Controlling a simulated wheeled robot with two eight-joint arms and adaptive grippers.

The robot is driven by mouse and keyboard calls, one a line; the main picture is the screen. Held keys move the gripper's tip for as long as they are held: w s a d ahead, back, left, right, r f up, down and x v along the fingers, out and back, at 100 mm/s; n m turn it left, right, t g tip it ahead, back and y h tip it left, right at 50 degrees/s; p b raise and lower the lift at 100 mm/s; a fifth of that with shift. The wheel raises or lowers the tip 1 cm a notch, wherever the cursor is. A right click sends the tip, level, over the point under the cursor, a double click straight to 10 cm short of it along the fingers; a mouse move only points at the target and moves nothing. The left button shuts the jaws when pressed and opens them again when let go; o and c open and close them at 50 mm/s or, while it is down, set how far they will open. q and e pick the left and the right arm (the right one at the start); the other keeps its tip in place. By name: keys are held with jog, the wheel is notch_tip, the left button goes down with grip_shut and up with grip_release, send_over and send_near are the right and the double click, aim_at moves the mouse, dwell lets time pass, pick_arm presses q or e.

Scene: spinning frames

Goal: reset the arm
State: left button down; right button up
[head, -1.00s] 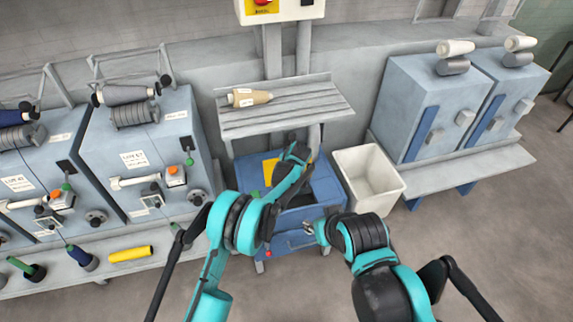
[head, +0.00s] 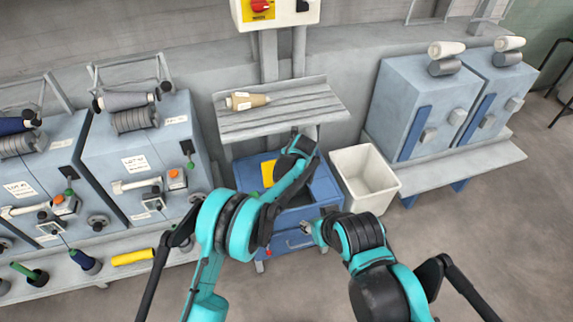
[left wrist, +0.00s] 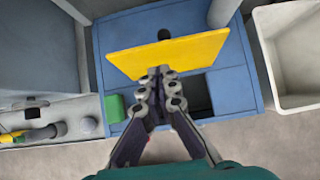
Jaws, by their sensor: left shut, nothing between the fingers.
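My left arm reaches forward over the blue cart (head: 328,190) in the head view, where its wrist hides its fingers. In the left wrist view my left gripper (left wrist: 160,76) is shut and empty, with its fingertips over the lower edge of a yellow panel (left wrist: 190,53) on the cart. I cannot tell whether they touch it. A dark opening shows in the cart top beside the fingers. My right gripper (head: 307,227) is low in front of the cart, small and partly hidden by its own arm, so its jaws are unclear.
A white bin (head: 364,168) stands right of the cart. A slatted shelf (head: 300,112) behind holds a tan cone (head: 247,101). Winding machines (head: 145,150) stand at left, with a yellow tube (head: 132,257) on the ledge below. Blue-grey cabinets (head: 405,85) stand at right.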

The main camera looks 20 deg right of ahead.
pick_arm(q)
jog(key=shift+s+a+r, duration=0.1)
jog(key=shift+r, duration=0.7)
jog(key=shift+s+a+r, duration=0.1)
jog(key=shift+r, duration=0.7)
